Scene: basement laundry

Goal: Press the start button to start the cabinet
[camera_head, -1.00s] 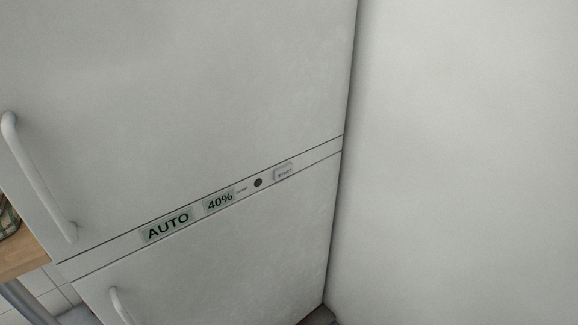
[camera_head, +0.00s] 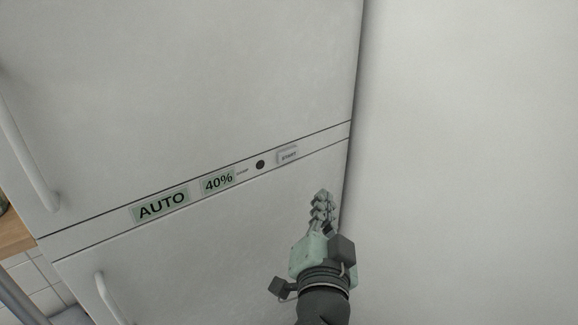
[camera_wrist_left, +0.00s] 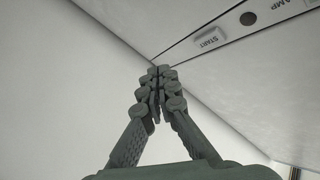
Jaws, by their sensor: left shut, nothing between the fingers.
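The white cabinet (camera_head: 200,70) has an upper and a lower door with a narrow control strip between them. The start button (camera_head: 288,155), a small pale rectangle marked START, sits at the right end of the strip. It also shows in the left wrist view (camera_wrist_left: 210,41), up and to the right of the fingertips. My left gripper (camera_head: 321,195) is shut and empty, below and slightly right of the button in the head view. Its fingertips (camera_wrist_left: 160,72) meet in the wrist view, apart from the button. My right gripper is not in view.
Left of the button on the strip are a dark round knob (camera_head: 260,165), a 40% display (camera_head: 218,181) and an AUTO display (camera_head: 161,205). A door handle (camera_head: 28,155) stands out at the left. A plain pale wall (camera_head: 470,150) stands close on the right.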

